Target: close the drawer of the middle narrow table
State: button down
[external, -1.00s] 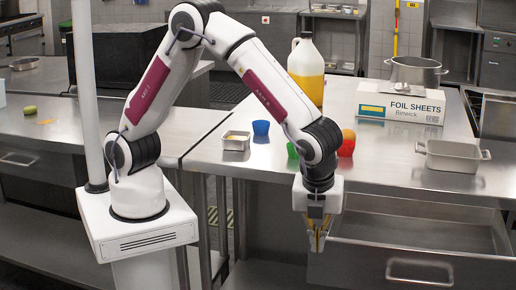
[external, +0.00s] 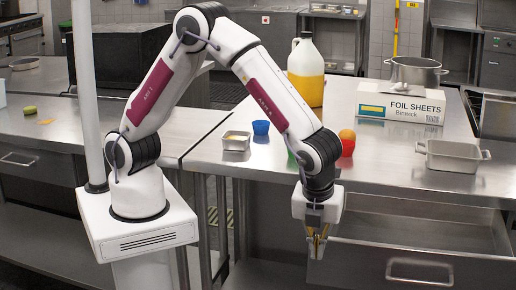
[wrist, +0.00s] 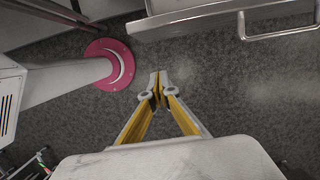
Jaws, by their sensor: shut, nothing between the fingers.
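The drawer (external: 390,262) of the middle narrow table (external: 270,172) is pulled out toward the camera, and its empty inside shows. Its bar handle (external: 420,270) is on the front face. In the wrist view the handle (wrist: 243,27) shows at the upper right, with the drawer's front edge (wrist: 200,22) along the top. My gripper (external: 317,250) is shut and empty. It points down near the left end of the drawer front, and the wrist view shows its closed fingertips (wrist: 158,82) over the floor, apart from the handle.
On the tabletop are a foil sheets box (external: 400,106), a jug (external: 306,72), a metal pan (external: 452,156), a pot (external: 415,71), a small tin (external: 236,141), a blue cup (external: 261,128) and a red cup (external: 347,148). The floor (wrist: 230,90) below my gripper looks clear.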

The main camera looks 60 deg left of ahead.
aim_at(319, 264)
jog(key=w+a+f, duration=0.1)
jog(key=f, duration=0.1)
jog(key=w+a+f, duration=0.1)
jog(key=f, duration=0.2)
jog(key=w+a+f, duration=0.1)
jog(key=f, duration=0.1)
jog(key=shift+f, duration=0.15)
jog(key=shift+w+a, duration=0.55)
jog(key=shift+a, duration=0.05)
jog(key=w+a, duration=1.5)
jog(key=shift+w+a, duration=0.4)
jog(key=shift+d, duration=0.1)
